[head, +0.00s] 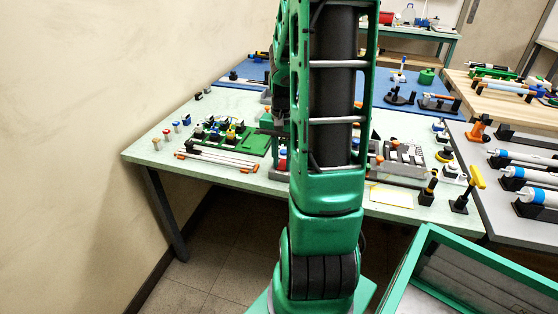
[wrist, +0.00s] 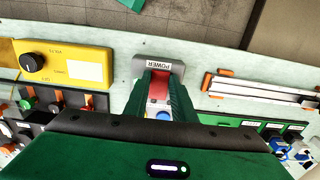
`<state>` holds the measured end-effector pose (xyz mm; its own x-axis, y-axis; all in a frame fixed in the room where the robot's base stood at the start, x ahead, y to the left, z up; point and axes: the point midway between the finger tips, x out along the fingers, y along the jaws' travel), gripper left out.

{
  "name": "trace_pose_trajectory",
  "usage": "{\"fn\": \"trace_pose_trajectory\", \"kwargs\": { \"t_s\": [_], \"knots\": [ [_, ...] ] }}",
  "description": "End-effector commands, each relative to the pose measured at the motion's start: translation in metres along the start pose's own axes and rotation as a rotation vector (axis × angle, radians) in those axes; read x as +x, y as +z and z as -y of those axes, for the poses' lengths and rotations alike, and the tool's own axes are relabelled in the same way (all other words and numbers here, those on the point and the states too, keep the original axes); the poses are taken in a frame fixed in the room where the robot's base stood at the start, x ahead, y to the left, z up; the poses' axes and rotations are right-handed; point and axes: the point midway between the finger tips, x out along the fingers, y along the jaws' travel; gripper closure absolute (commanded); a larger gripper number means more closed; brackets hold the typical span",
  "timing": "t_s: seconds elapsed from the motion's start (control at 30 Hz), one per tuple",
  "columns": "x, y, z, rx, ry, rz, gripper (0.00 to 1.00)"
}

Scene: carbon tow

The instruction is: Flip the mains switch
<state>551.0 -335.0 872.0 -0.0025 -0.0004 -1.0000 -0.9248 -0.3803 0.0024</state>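The mains switch is a grey box with a white plate marked POWER (wrist: 159,66), in the upper middle of the wrist view. A red part (wrist: 160,85) and a round blue part (wrist: 163,115) show below the plate. My gripper (wrist: 161,78) has its two green fingers apart, one on each side of the red part. I cannot tell whether the fingers touch it. My gripper is mostly hidden there by my arm.
A yellow box (wrist: 65,65) with a black knob stands left of the switch. Long white rods with orange ends (wrist: 265,90) lie to its right. The pale green bench (head: 150,150) also holds several small parts. A green-rimmed crate (head: 410,270) stands in front at right.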

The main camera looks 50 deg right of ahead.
Motion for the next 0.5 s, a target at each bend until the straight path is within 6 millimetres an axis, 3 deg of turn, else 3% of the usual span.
{"fn": "trace_pose_trajectory", "kwargs": {
  "t_s": [0.5],
  "knots": [
    [-0.0020, -0.0093, 0.0030, -0.004, -0.004, 0.240, 0.99]
  ]
}}
